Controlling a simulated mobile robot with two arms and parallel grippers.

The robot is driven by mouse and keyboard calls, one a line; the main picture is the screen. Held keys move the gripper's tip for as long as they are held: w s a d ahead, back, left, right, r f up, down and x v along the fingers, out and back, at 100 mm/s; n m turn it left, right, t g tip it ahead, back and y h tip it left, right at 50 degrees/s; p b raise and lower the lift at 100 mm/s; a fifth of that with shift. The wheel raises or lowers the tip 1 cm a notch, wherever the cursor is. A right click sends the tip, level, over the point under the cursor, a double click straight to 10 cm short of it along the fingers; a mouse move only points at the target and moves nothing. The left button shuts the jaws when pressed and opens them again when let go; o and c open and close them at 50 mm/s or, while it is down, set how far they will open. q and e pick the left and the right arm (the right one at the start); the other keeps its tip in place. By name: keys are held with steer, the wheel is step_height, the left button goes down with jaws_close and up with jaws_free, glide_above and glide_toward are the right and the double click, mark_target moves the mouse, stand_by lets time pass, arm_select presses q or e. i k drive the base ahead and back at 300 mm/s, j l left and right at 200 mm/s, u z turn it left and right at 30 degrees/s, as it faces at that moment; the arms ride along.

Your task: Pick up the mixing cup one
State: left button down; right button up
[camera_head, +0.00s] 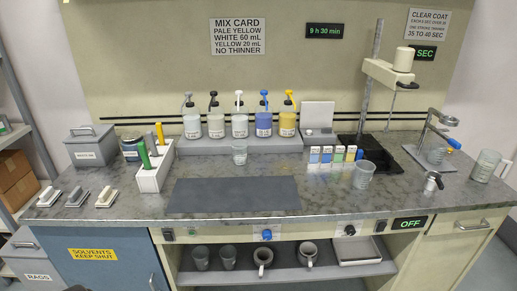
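Several cups could be mixing cup one, and I cannot read a label that settles which. A small clear cup (240,153) stands upright behind the dark mat, in front of the bottle row. A larger translucent cup (363,175) stands right of the mat. A grey marked cup (485,166) stands at the far right of the counter. On the open shelf below are two plain grey cups, one on the left (201,258) and one beside it (228,257), and two handled mugs, one in the middle (264,257) and one right of it (307,253).
The dark mat (234,195) on the counter is bare. Pump bottles (240,123) stand on a raised ledge behind. A white brush holder (155,174) is at left, and a stand (368,80) with a dark base is at right. A tray (355,250) is on the shelf.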

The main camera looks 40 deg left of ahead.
mark_target(240, 153)
steer(key=u, duration=1.35)
steer(key=i+j, duration=0.5)
